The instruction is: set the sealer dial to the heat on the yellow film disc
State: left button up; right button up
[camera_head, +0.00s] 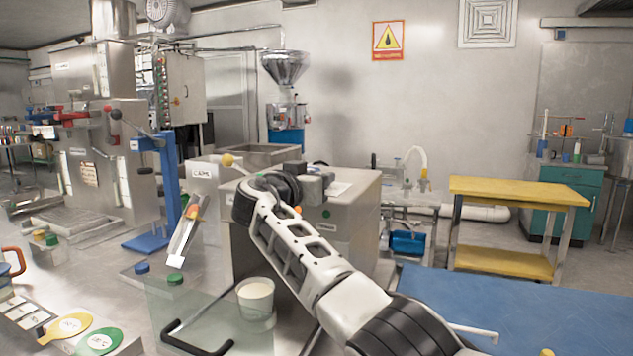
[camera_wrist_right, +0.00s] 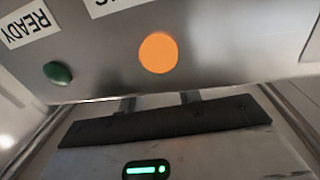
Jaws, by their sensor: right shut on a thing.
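The sealer (camera_head: 343,235) is the grey metal box in the middle of the head view. My right gripper (camera_head: 283,186) is at its upper front, reached by the white arm from lower right. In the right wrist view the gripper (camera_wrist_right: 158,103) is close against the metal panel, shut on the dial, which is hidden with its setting. An orange lamp (camera_wrist_right: 158,53) and a green button (camera_wrist_right: 57,73) show beside it. The yellow film disc (camera_head: 68,326) lies at lower left in the head view; its print is too small to read. My left gripper is out of view.
A green disc (camera_head: 100,342) lies beside the yellow one. A pale cup (camera_head: 256,298) stands below my right arm. A blue stand (camera_head: 167,190) rises left of the sealer. A yellow bench (camera_head: 515,191) stands behind.

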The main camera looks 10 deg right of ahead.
dwell(0.4)
jog(key=o, duration=1)
jog(key=shift+c, duration=0.2)
jog(key=shift+s+a+f, duration=0.1)
jog(key=shift+s+a, duration=0.3)
jog(key=b+v, duration=0.2)
jog(key=v, duration=1.2)
jog(key=shift+s+a+b, duration=0.25)
jog(key=shift+s+b, duration=0.05)
jog(key=shift+s, duration=0.05)
